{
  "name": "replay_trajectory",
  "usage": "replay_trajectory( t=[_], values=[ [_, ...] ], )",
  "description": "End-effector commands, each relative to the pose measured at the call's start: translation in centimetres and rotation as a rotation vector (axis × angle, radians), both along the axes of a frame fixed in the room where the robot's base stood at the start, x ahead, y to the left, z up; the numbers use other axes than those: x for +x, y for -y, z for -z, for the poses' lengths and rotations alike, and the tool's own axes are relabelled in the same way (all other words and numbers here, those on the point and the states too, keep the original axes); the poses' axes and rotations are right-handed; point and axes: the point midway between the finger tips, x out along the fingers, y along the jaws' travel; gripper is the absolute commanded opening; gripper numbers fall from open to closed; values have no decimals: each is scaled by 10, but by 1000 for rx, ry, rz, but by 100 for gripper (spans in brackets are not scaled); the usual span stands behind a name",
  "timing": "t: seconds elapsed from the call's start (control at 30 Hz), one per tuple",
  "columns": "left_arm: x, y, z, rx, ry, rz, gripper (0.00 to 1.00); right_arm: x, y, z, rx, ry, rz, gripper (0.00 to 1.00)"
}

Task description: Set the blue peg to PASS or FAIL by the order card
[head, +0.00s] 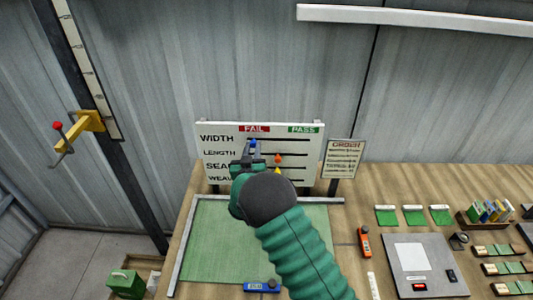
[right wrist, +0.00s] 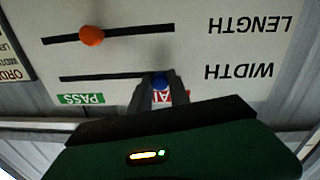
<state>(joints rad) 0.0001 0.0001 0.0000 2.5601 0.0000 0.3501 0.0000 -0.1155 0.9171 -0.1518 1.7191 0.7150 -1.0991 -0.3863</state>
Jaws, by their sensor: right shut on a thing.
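The white board (head: 213,128) stands upright at the back of the bench, with a red FAIL label (head: 254,129) and a green PASS label (head: 303,129) on top. The blue peg (head: 253,143) is in the WIDTH slot, at its FAIL end. My right gripper (right wrist: 160,88) is shut on the blue peg (right wrist: 160,80), a finger on each side, in the upside-down right wrist view. The order card (head: 343,158) stands right of the board; its lines are too small to read. My left gripper is not in view.
An orange peg (head: 278,158) sits near the middle of the LENGTH slot. A yellow peg (head: 277,170) shows below, partly hidden by my arm. A green mat (head: 210,240) lies in front. Green cards (head: 413,215), a grey device (head: 400,275) and an orange tool (head: 364,241) are right.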

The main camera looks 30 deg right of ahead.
Motion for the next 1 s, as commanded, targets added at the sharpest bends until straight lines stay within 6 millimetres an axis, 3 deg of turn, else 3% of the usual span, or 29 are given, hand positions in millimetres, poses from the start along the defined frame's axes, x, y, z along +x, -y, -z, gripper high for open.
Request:
replay_trajectory(
  t=[0.3, 0.33, 0.5, 0.83, 1.0],
  values=[
    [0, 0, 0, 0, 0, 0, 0, 3, -7, 0, 3, -3, -9, 0],
    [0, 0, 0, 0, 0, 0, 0, 3, -7, 0, 3, -3, -9, 24],
    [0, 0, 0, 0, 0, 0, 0, 3, -6, 0, 2, -3, -7, 45],
    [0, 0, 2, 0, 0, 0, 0, -1, -7, 0, 2, -1, -6, 45],
    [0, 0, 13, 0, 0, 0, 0, -24, -25, 3, 2, -3, -9, 45]
  ],
)
